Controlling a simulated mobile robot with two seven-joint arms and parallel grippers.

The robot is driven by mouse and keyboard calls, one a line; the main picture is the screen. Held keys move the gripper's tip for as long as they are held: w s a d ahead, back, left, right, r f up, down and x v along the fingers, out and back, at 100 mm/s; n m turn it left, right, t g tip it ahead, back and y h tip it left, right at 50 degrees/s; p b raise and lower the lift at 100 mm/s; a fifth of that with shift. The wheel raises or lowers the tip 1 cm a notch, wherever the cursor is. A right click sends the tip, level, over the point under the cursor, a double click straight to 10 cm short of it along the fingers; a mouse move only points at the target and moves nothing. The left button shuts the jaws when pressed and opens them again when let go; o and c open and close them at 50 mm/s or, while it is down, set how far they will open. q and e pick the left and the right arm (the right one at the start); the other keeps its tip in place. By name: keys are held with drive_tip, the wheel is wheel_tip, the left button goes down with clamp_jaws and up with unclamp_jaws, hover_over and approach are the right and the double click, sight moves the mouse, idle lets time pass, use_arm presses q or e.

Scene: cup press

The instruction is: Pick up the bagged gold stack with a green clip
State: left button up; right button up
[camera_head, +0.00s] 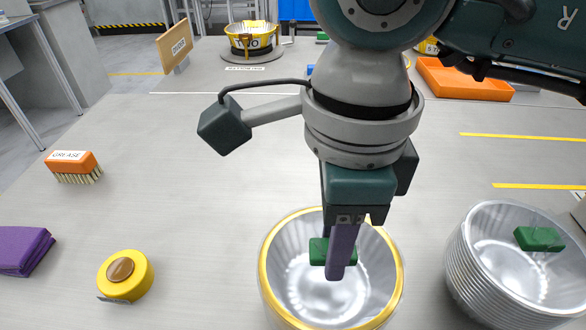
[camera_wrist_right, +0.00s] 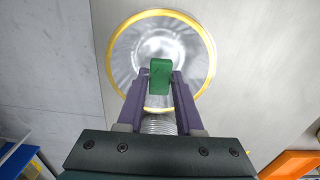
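The bagged gold stack (camera_head: 266,292) stands at the front middle, a ribbed silvery cup stack with a gold rim. Its green clip (camera_head: 318,251) sits inside the rim. My right gripper (camera_head: 340,272) points down over the stack, its purple fingers at the clip. Whether the fingers press on the clip or leave small gaps, I cannot tell. My left gripper is not in view.
A silver stack (camera_head: 470,270) with its own green clip (camera_head: 538,239) stands close on the right. An orange tray (camera_head: 465,80) is behind. The left-middle table is clear.

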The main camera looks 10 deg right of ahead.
clamp_jaws()
idle(0.9)
